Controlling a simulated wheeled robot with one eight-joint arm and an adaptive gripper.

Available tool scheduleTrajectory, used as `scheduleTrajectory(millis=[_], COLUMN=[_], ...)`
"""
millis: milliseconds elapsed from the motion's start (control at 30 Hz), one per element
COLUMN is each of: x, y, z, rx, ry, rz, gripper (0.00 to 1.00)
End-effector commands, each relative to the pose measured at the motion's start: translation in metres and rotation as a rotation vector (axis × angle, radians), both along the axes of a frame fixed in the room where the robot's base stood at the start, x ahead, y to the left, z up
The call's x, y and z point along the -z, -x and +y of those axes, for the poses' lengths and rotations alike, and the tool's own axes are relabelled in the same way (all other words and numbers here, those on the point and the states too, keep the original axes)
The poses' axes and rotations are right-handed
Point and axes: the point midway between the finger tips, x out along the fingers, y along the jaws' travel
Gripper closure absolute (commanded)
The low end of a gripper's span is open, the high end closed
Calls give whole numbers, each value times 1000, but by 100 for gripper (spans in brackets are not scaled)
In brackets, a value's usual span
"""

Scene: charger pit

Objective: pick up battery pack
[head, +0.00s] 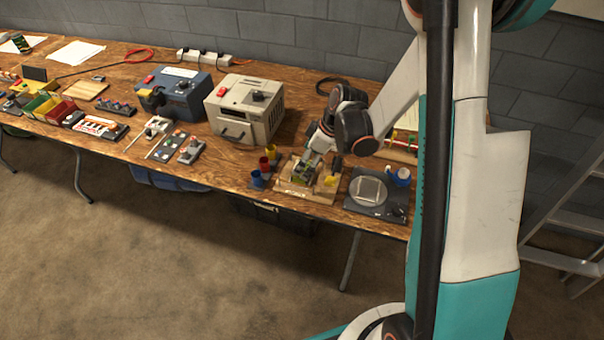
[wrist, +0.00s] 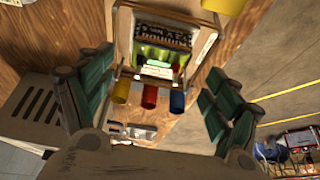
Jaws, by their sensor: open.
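What looks like the battery pack, a black-and-green block with a pale label (wrist: 163,52), sits in a light wooden frame in the wrist view. In the head view, the wooden board (head: 310,193) lies near the table's front edge, with the greenish pack (head: 301,172) on it, partly hidden by my gripper. My gripper (head: 322,166) is over this board. In the wrist view its two dark green finger pads stand wide apart on either side of the pack, with nothing between them in grip. I cannot tell the exact height above the pack.
Blue (head: 257,180), red (head: 265,165) and yellow (head: 271,151) cups stand left of the board. A beige box (head: 244,108) stands behind them. A dark plate with a round pale disc (head: 368,191) and a blue-and-white item (head: 399,177) are to the right.

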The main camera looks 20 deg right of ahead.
Motion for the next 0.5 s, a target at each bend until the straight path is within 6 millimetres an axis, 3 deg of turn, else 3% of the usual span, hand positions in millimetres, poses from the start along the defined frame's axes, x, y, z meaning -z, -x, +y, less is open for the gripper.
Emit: scheduleTrajectory(millis=[333, 500], x=[42, 48], y=[-10, -12], z=[10, 13], rx=[0, 0], ry=[0, -1], rz=[0, -1], gripper=[18, 18])
